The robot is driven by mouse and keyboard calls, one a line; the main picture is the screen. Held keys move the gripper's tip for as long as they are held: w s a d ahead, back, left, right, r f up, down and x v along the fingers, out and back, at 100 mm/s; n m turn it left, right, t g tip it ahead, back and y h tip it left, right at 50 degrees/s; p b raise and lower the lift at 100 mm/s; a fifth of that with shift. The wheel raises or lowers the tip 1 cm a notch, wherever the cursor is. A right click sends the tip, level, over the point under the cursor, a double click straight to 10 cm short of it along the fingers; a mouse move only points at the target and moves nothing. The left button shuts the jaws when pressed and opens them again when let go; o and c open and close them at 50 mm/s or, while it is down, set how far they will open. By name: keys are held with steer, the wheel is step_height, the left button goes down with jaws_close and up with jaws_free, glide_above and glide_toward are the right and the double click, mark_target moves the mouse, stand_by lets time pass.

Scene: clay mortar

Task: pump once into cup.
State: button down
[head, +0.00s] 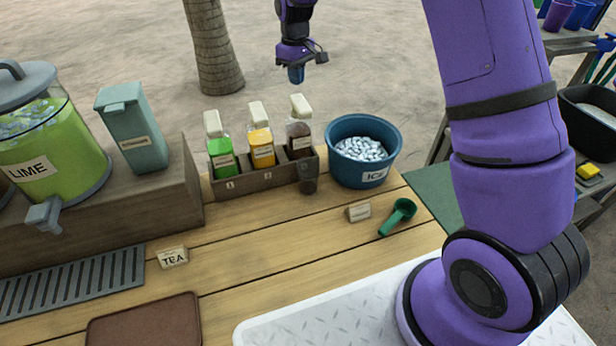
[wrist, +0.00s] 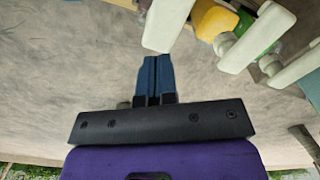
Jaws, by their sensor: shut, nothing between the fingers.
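Three pump bottles with cream pump heads stand in a wooden rack: a green one (head: 220,155), a yellow one (head: 261,147) and a brown one (head: 299,138). A dark see-through cup (head: 308,176) stands at the rack's front, before the brown bottle. My gripper (head: 296,76) is in the air above and behind the brown bottle's pump head (head: 301,105), apart from it. In the wrist view its blue fingers (wrist: 155,75) are closed together and empty. A cream pump head (wrist: 168,22) shows just beyond the fingertips there, with the yellow bottle (wrist: 215,20) to its right.
A blue ice tub (head: 363,130) stands right of the rack. The lime dispenser (head: 50,150) and a teal container (head: 134,130) are at left. A brown tray (head: 145,322) lies at the front.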

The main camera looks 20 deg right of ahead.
steer(key=shift+r, duration=2.1)
steer(key=s+d+r+m+t, duration=0.1)
steer(key=s+d+r, duration=0.1)
steer(key=s+r, duration=0.7)
steer(key=s+d+r+m+t, duration=0.2)
steer(key=s+r, duration=0.6)
steer(key=s, duration=0.2)
steer(key=s+d+m+t, duration=0.2)
steer(key=s+d+m, duration=0.1)
steer(key=s, duration=2)
steer(key=shift+r, duration=0.2)
